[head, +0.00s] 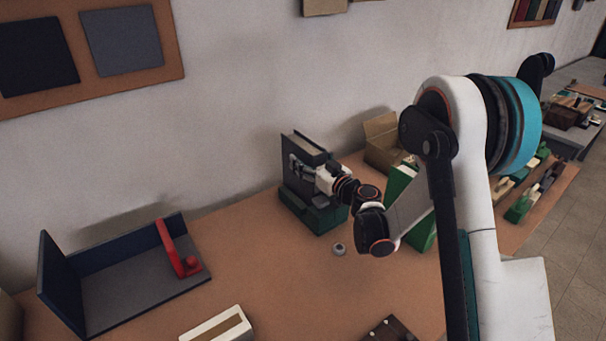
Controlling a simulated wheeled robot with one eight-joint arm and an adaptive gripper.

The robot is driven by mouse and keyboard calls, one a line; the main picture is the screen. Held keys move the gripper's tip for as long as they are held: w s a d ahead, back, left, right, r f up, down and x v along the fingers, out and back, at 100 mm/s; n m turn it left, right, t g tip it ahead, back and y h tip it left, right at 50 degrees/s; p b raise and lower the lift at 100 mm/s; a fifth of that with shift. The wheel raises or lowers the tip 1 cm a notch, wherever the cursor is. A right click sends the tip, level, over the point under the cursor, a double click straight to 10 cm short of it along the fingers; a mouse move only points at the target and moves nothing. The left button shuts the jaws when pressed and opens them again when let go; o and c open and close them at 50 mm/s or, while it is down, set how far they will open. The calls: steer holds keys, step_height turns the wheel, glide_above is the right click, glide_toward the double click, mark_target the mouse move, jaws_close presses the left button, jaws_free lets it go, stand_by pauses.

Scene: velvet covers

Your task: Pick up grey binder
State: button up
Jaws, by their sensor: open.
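The grey binder (297,150) stands upright on a dark green box (321,220) near the back wall, in the middle of the head view. It is dark grey with a paler top edge. My gripper (303,172) is at the front of the binder, with my arm reaching in from the right. The gripper is open. My wrist hides the binder's lower right part, and I cannot tell whether the fingers touch it.
A tray with blue walls (112,250) and a red clamp-like piece (178,252) lies left. A small round knob (339,249) lies in front of the green box. An open cardboard box (381,142) stands behind right. A white box (217,327) is at the front edge.

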jaws_close()
stand_by(0.3)
